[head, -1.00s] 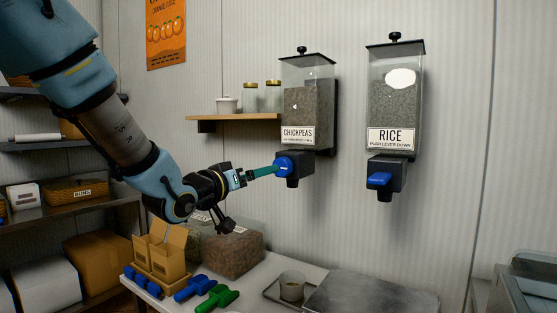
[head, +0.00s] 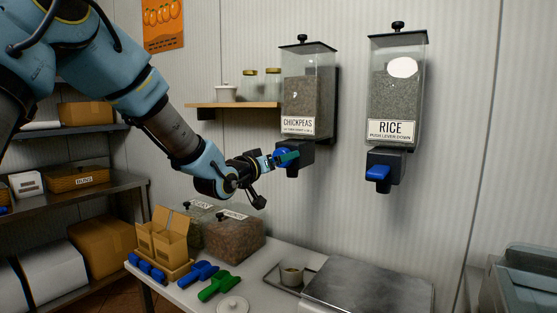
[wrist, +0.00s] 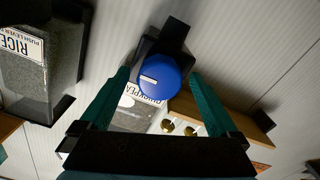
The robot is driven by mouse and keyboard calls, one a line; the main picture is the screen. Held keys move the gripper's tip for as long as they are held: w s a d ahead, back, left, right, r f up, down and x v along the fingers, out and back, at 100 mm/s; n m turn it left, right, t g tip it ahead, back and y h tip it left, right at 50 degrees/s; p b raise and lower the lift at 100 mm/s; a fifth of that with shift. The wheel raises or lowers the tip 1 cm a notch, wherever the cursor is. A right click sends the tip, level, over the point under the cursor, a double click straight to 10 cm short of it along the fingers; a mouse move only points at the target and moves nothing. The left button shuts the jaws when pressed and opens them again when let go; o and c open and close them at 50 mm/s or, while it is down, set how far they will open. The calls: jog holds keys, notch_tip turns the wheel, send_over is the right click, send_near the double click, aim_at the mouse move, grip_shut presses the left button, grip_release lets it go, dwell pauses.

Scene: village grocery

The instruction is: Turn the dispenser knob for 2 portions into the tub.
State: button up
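The chickpeas dispenser (head: 307,100) hangs on the wall, with a blue round knob (head: 281,158) at its base. In the wrist view the knob (wrist: 165,78) faces me, with a white mark at its left. My gripper (wrist: 160,75) is open, its green fingers on either side of the knob. A gap shows at the left finger; I cannot tell if the right one touches. In the head view my gripper (head: 285,157) partly covers the knob. A small tub (head: 291,276) stands on a tray (head: 271,283), below the dispenser in the picture. Its contents are unclear.
A rice dispenser (head: 397,95) with a blue lever hangs to the right. A shelf (head: 235,104) with jars is at the left. The counter holds a metal plate (head: 365,285), scoops (head: 219,286), a white lid (head: 232,304), bins (head: 236,241) and an open carton (head: 165,238).

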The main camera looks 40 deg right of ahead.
jog(key=c, duration=1.3)
jog(key=shift+f+m+b, duration=0.15)
jog(key=shift+m+b, duration=0.15)
jog(key=shift+b, duration=0.35)
jog(key=shift+m+b, duration=8.5)
jog(key=shift+b, duration=1.65)
